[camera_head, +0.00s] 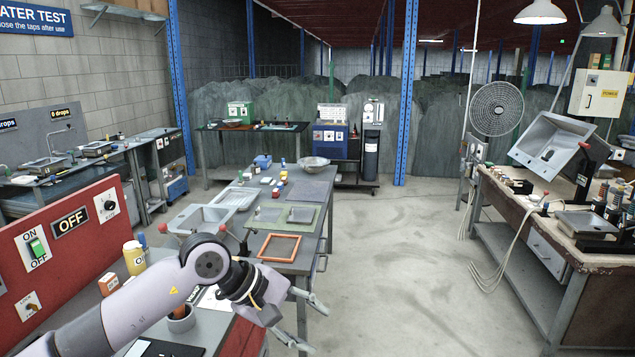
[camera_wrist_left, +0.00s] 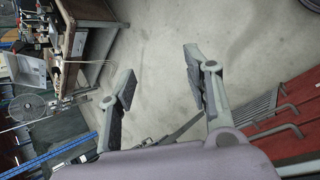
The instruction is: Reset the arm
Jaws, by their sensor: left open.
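My left arm comes in from the lower left of the head view. Its gripper (camera_head: 312,324) is open and empty, held in the air beside the near end of the grey workbench and over the floor. In the left wrist view the two fingers (camera_wrist_left: 160,85) stand wide apart with only bare floor between them. My right gripper is not in view.
A grey workbench (camera_head: 312,228) holds metal trays, a wood-framed panel (camera_head: 279,247) and a bowl (camera_head: 313,163). A red panel with an OFF sign (camera_head: 70,221) stands at left. A cluttered bench (camera_head: 520,205) stands at right. The floor (camera_head: 400,260) between the benches is clear.

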